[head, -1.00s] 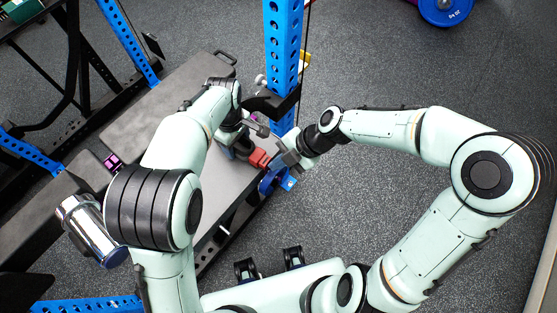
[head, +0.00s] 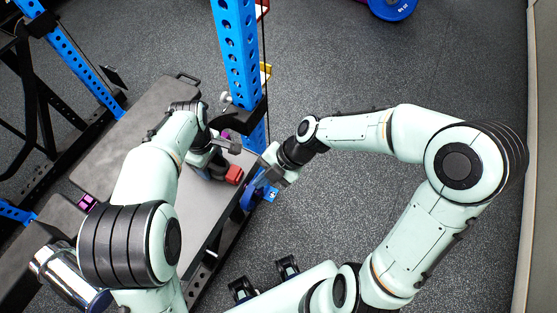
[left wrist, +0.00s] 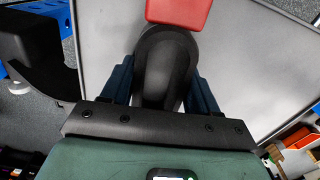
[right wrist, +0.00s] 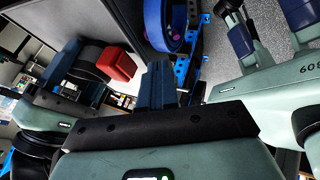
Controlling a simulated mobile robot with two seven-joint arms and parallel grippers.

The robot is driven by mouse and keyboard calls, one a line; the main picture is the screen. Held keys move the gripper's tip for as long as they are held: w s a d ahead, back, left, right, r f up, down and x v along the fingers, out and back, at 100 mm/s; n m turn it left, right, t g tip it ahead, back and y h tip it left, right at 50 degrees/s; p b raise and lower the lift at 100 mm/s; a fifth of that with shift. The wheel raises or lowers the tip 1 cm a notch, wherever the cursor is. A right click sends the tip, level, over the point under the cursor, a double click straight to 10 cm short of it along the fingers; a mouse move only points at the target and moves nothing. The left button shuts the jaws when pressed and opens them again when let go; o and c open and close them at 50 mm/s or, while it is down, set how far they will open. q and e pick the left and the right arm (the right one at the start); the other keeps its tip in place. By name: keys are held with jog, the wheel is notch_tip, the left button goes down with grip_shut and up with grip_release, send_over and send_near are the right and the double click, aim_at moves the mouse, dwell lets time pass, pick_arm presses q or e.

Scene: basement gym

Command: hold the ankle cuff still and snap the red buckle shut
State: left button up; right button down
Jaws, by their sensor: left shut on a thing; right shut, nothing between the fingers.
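The dark ankle cuff (head: 217,167) lies on the grey bench pad. My left gripper (head: 208,157) is shut on it; in the left wrist view the cuff (left wrist: 165,62) sits between the two blue fingers. The red buckle (head: 234,175) sits at the cuff's end, beyond the left fingertips; it also shows in the left wrist view (left wrist: 180,12) and the right wrist view (right wrist: 116,64). I cannot tell whether it is fastened. My right gripper (head: 264,172) is shut and empty, just right of the buckle and apart from it. Its closed fingers (right wrist: 157,84) show in the right wrist view.
The grey bench pad (head: 203,200) ends just under the right gripper. A blue upright post (head: 237,60) rises behind both grippers. A blue ring (right wrist: 150,25) hangs near the bench edge. Open floor (head: 350,190) lies to the right.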

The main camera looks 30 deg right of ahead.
jog(key=v, duration=1)
pick_arm(q)
jog(key=o, duration=1.2)
jog(key=shift+r, duration=0.1)
